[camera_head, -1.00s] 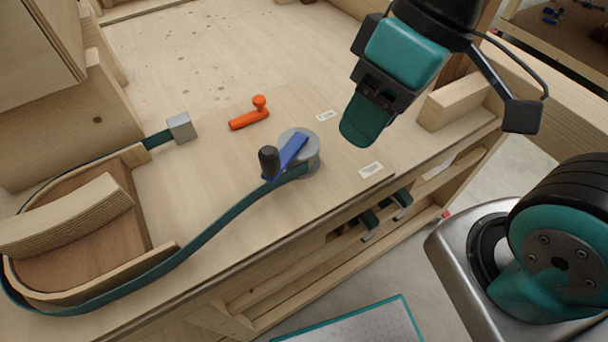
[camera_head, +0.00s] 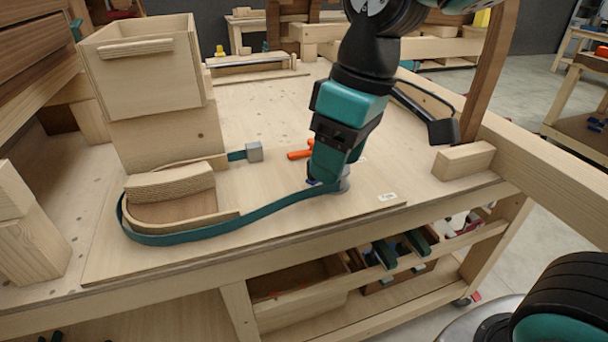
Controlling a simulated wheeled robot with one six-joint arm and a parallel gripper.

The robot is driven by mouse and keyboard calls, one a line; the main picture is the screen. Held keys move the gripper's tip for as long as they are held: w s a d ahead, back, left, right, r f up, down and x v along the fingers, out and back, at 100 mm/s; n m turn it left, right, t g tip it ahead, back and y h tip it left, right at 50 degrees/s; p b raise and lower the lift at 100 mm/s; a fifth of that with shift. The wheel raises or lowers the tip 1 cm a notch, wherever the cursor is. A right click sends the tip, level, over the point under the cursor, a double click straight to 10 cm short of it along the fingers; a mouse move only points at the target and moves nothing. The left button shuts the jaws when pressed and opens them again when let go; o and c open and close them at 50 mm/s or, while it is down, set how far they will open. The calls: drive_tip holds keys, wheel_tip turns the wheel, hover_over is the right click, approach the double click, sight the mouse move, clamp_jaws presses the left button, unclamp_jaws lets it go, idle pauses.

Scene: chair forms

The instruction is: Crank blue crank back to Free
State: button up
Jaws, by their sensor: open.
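The blue crank (camera_head: 313,182) is on the board at the bench's front, mostly hidden behind my gripper. Only a small bit of blue shows. Its grey drum (camera_head: 345,185) peeks out at the gripper's lower right. My gripper (camera_head: 327,176) points down right at the crank and is open. Whether the crank's black knob is between the fingers is hidden. A teal strap (camera_head: 240,221) runs from the drum around the curved wooden form (camera_head: 172,200) to a grey block (camera_head: 254,151). A white label (camera_head: 388,197) lies right of the drum; its text is too small to read.
An orange handle (camera_head: 299,155) lies just behind and left of my gripper. A wooden box (camera_head: 145,70) stands on a block at the back left. A wood block (camera_head: 463,161) is on the right.

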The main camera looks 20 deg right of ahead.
drive_tip(key=w+d+r+h, duration=0.1)
drive_tip(key=w+r, duration=0.1)
drive_tip(key=w, duration=0.5)
drive_tip(key=w+d+r+h, duration=0.1)
drive_tip(key=w+d+r, duration=0.1)
drive_tip(key=w, duration=0.6)
drive_tip(key=shift+n, duration=0.4)
wheel_tip(320, 180, down, 17)
drive_tip(key=shift+w+a+r+p, duration=0.1)
drive_tip(key=shift+p, duration=0.55)
clamp_jaws()
